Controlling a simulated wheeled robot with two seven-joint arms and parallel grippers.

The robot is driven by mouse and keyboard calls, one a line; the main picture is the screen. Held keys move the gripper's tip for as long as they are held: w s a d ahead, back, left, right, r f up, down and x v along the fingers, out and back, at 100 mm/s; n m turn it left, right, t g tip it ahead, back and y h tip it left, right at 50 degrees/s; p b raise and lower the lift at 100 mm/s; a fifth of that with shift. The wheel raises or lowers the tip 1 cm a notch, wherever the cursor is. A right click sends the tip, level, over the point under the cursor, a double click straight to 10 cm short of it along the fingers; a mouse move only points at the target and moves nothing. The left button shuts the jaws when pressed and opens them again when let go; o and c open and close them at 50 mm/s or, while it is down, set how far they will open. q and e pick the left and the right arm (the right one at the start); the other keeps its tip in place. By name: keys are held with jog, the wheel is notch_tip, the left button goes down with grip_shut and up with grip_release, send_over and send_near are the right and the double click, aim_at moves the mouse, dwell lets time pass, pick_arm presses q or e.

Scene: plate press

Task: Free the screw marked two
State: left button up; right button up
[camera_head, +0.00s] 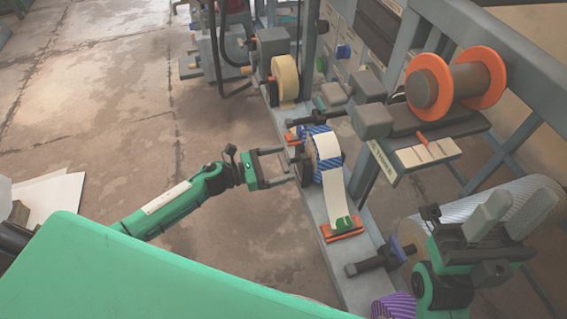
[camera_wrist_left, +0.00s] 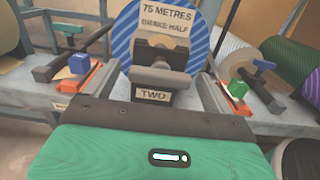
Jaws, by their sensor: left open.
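The screw marked TWO (camera_wrist_left: 153,96) shows in the left wrist view as a dark grey head with a label, in front of a blue-striped disc (camera_wrist_left: 118,52). My left gripper (camera_head: 290,165) is open and empty, its fingers apart on either side of the screw head; I cannot tell if either touches it. In the head view the striped disc (camera_head: 327,144) carries a cream band, and the screw is too small there to make out clearly. My right gripper (camera_head: 520,202) is at the far right, its two grey fingers apart, with nothing seen between them.
A grey rail (camera_head: 352,286) runs beneath the disc. Orange-based clamps with a green block (camera_wrist_left: 238,89) and a blue block (camera_wrist_left: 79,64) flank the screw. A shelf with an orange-flanged spool (camera_head: 428,86) stands right. A striped roll (camera_head: 430,236) lies near my right gripper. Left floor is open.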

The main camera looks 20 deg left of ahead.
pick_arm(q)
jog(key=shift+w+d, duration=0.3)
jog(key=shift+d, duration=0.2)
jog(key=c, duration=1)
